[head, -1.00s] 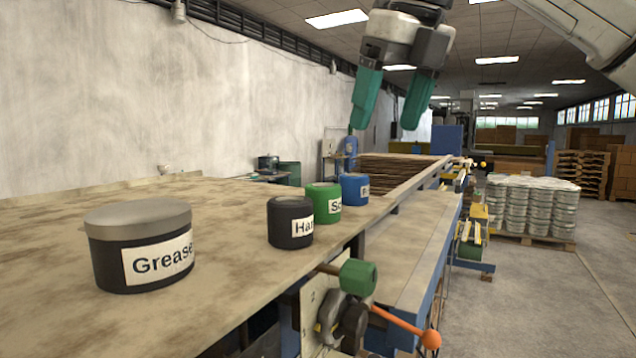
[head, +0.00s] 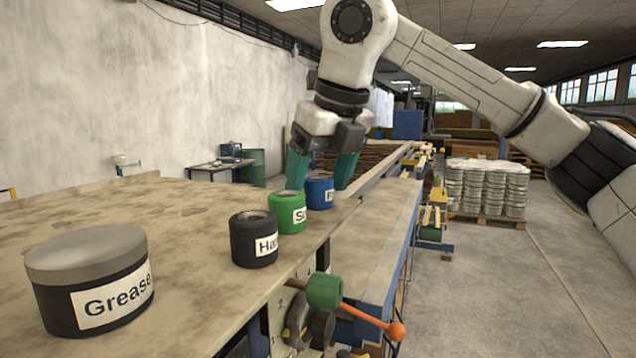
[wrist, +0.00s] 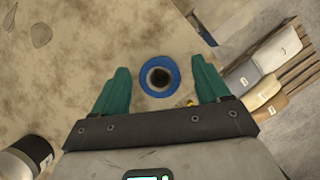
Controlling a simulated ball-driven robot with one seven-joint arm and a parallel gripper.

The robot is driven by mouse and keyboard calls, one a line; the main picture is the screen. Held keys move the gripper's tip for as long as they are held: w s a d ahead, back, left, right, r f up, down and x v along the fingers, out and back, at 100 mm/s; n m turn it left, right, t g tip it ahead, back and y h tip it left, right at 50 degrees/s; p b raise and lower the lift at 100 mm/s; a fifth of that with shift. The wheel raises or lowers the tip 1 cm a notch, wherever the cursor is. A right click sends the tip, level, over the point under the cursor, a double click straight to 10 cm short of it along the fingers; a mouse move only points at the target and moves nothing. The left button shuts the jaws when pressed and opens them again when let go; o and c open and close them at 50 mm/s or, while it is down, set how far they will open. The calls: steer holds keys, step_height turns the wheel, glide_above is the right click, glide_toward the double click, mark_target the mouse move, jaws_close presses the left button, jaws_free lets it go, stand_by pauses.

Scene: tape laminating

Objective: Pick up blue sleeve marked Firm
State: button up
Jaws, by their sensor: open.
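The blue sleeve (head: 319,193) stands upright on the worn table, last in a row behind the green and black sleeves. Its label is mostly cut off from view, with only the first letter showing. In the wrist view the blue sleeve (wrist: 159,76) shows from above as a ring with a dark hole. My gripper (head: 322,188) is open, with its green fingers to either side of the blue sleeve. In the wrist view my gripper (wrist: 160,88) has a gap between each finger and the sleeve.
The green sleeve (head: 287,214) stands close in front of the blue one. A black sleeve (head: 253,240) and a large Grease tin (head: 88,285) stand nearer. The table (head: 180,215) is clear to the left. A green knob (head: 325,290) and orange-tipped lever (head: 396,331) stick out below its edge.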

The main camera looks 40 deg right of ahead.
steer(key=shift+w+f, duration=0.1)
steer(key=shift+f, duration=0.3)
steer(key=c, duration=1.1)
steer(key=shift+r, duration=0.15)
steer(key=shift+c, duration=0.2)
